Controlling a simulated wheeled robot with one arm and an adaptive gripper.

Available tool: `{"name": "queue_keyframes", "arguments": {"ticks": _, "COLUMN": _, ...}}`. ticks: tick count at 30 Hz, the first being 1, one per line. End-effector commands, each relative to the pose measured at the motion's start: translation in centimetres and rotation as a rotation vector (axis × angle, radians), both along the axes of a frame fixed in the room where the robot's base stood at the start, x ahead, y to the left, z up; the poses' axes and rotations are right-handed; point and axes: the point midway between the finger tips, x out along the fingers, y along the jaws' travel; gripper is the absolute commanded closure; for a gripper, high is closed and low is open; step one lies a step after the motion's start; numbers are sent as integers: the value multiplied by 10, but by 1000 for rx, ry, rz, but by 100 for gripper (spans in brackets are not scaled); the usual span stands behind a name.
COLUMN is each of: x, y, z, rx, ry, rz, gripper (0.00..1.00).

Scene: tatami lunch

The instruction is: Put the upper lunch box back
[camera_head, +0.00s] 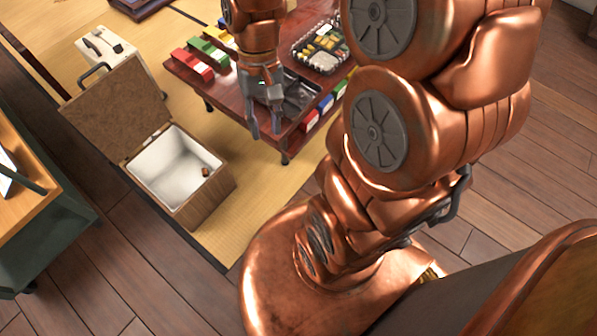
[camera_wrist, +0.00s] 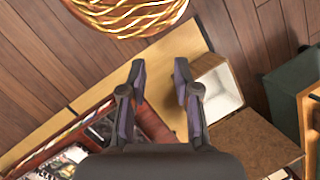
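A clear-looking lunch box with yellow, white and dark food (camera_head: 321,47) sits on the low red-brown table (camera_head: 228,100). A second dark tray (camera_head: 299,94) sits nearer the table's front edge, partly hidden by my gripper. I cannot tell which one is the upper lunch box. My gripper (camera_head: 265,129) points down beside the dark tray, over the table's front edge. In the wrist view my gripper (camera_wrist: 160,70) has its fingers apart with nothing between them. Parts of the trays (camera_wrist: 62,160) show at the lower left there, cut off by the frame.
An open wooden box with a white inside (camera_head: 178,168) stands on the mat, a small brown thing (camera_head: 205,172) in it. Red (camera_head: 192,64) and green (camera_head: 209,51) boxes lie on the table. A white case (camera_head: 108,50) and green cabinet (camera_head: 45,215) stand left.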

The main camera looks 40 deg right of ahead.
Motion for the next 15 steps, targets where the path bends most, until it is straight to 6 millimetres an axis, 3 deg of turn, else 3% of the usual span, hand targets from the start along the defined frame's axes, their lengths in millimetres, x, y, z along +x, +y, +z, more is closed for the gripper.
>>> {"name": "queue_keyframes", "arguments": {"ticks": 3, "x": -37, "y": 14, "z": 5, "rx": -26, "ry": 5, "rz": 99, "gripper": 69}}
{"name": "queue_keyframes", "arguments": {"ticks": 9, "x": -91, "y": 24, "z": 8, "rx": -66, "ry": 14, "rz": 235, "gripper": 69}}
{"name": "queue_keyframes", "arguments": {"ticks": 15, "x": -125, "y": 23, "z": 5, "rx": -90, "ry": 25, "rz": 310, "gripper": 69}}
